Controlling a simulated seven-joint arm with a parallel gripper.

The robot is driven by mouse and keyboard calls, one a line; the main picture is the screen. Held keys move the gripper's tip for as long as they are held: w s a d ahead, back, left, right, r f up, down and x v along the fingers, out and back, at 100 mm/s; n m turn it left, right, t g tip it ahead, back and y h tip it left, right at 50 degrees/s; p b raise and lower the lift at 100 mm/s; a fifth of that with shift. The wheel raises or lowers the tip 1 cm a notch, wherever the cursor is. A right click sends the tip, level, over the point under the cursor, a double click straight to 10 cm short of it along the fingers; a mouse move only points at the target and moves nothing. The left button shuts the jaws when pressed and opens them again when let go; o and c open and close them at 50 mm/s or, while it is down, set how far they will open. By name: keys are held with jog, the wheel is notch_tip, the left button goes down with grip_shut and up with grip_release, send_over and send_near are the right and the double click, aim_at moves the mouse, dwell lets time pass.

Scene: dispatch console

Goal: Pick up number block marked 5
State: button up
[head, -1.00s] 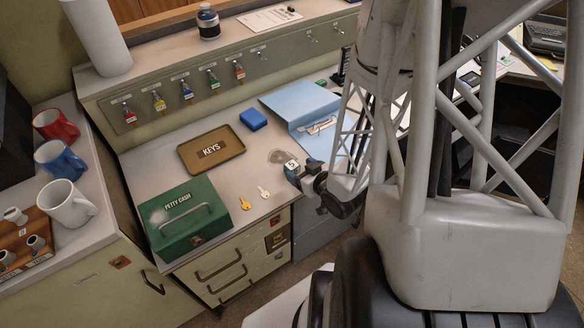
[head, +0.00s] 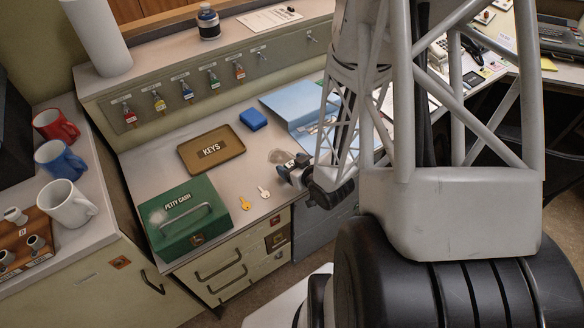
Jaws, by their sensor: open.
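My gripper (head: 287,168) is over the right part of the counter, just right of the keys tray, at the end of my arm. Its jaws are open, though they look small and dark here. I cannot clearly make out the number block marked 5. The spot where a pale block with a 5 showed earlier is now covered by my gripper. I cannot tell whether the jaws are around the block or beside it.
A clear round item (head: 278,155) lies close beside my gripper. Around it are the keys tray (head: 236,152), blue box (head: 253,120), blue folder (head: 284,101), green petty cash box (head: 195,236), yellow key (head: 245,203) and silver key (head: 264,192). Bare counter lies between tray and keys.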

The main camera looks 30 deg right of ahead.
dwell(0.5)
jog(key=c, duration=1)
jog(key=shift+r, duration=5)
